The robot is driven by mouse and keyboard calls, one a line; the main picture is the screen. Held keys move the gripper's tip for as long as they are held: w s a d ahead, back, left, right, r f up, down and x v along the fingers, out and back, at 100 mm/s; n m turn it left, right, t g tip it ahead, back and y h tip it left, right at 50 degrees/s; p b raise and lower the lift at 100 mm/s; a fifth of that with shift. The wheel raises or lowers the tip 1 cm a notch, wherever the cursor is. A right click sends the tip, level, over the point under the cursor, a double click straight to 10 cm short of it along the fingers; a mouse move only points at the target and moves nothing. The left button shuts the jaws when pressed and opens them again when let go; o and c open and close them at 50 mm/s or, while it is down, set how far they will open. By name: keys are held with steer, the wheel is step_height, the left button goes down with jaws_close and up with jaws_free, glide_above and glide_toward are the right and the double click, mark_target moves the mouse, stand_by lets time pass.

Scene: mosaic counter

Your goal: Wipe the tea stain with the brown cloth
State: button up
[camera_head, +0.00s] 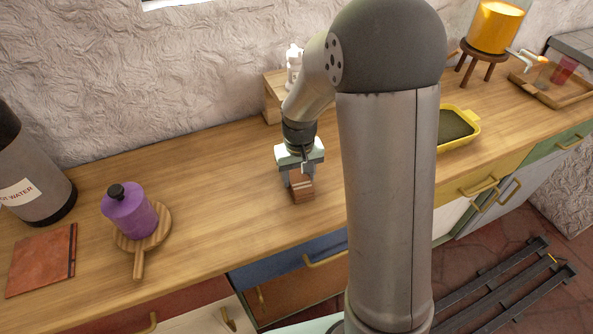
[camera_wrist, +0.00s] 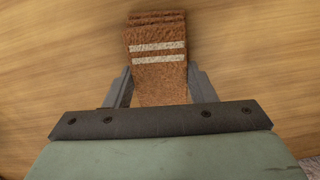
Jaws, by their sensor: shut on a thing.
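The brown cloth (camera_wrist: 158,75) is a folded, fuzzy piece with two pale stripes. It sits between the fingers of my gripper (camera_wrist: 160,88) in the wrist view, and the gripper is shut on it. In the head view my gripper (camera_head: 302,181) points down at the middle of the wooden counter (camera_head: 215,190), with the cloth (camera_head: 303,194) at its fingertips. The cloth is at or just above the counter top; I cannot tell if it touches. I see no tea stain in either view; the arm and gripper hide part of the counter.
A purple jar (camera_head: 131,214) stands on a round wooden board (camera_head: 162,231) at the left. A brown book-like slab (camera_head: 42,260) and a hot-water urn (camera_head: 35,185) are farther left. A yellow tray (camera_head: 473,126) lies right of my arm. The counter between jar and gripper is clear.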

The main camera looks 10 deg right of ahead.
mark_target(311, 207)
steer(key=shift+s+d+b, duration=0.1)
steer(key=shift+s+d, duration=0.1)
steer(key=shift+s, duration=1.1)
steer(key=shift+s+d+b, duration=0.15)
steer(key=shift+s+d, duration=0.05)
steer(key=shift+s, duration=1.1)
steer(key=shift+s+d+b, duration=0.1)
steer(key=shift+s+d, duration=0.1)
steer(key=shift+s, duration=1.1)
steer(key=shift+s+r+p, duration=0.1)
steer(key=shift+r+p, duration=0.25)
steer(key=shift+p, duration=0.05)
step_height(311, 207, up, 2)
steer(key=shift+r+p, duration=0.1)
steer(key=shift+p, duration=0.25)
steer(key=shift+r, duration=0.2)
step_height(311, 207, up, 5)
steer(key=p, duration=0.4)
